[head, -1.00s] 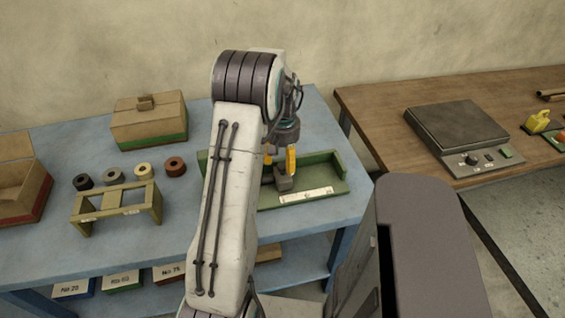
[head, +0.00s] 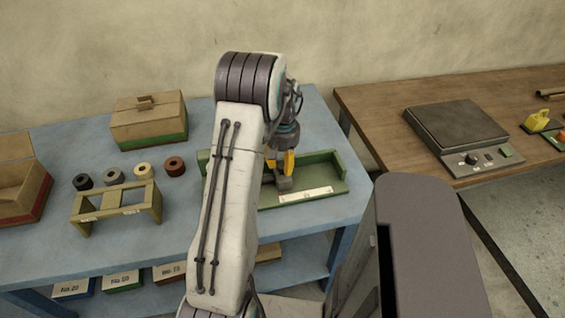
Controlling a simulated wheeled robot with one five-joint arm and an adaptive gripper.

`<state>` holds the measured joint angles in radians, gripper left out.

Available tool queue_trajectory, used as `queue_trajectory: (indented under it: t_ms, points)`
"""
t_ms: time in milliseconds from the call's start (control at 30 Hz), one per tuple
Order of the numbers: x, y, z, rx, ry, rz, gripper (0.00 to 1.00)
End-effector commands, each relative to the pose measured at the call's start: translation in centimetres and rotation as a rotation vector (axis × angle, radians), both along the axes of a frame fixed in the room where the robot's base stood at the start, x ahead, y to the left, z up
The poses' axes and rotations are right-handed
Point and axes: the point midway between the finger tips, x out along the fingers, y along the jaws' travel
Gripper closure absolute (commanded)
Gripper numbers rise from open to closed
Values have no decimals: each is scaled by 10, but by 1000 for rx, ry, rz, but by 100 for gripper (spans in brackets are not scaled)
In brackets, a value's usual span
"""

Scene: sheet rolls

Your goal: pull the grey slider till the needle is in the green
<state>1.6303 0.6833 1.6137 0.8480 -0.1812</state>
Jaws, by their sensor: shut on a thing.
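The grey slider (head: 284,184) sits in the green tray-like fixture (head: 331,170) on the blue table, just right of my arm. My gripper (head: 283,167), with yellow-orange fingers, points down and is shut on the slider. A white scale strip (head: 306,194) lies along the fixture's front, to the right of the slider. Its markings are too small to read, and I cannot make out the needle or a green zone on it. My arm hides the left part of the fixture.
Several tape-like rolls (head: 143,169) stand behind a small olive rack (head: 117,211) on the left. A lidded box (head: 149,119) is at the back and an open box (head: 20,190) at far left. A scale (head: 457,135) stands on the wooden table at right.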

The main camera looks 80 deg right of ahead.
Motion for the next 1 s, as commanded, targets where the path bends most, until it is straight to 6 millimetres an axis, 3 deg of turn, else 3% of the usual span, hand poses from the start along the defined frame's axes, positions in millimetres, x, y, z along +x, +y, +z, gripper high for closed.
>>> queue_trajectory:
  t_ms: [233, 467, 733, 1000]
  points:
    - [1, -2, 0, -6, 0, 2, 100]
    - [0, -3, 0, -8, 1, 2, 100]
    - [-37, -19, 1, -12, 2, -2, 100]
    - [-40, -20, 1, -12, 2, 2, 100]
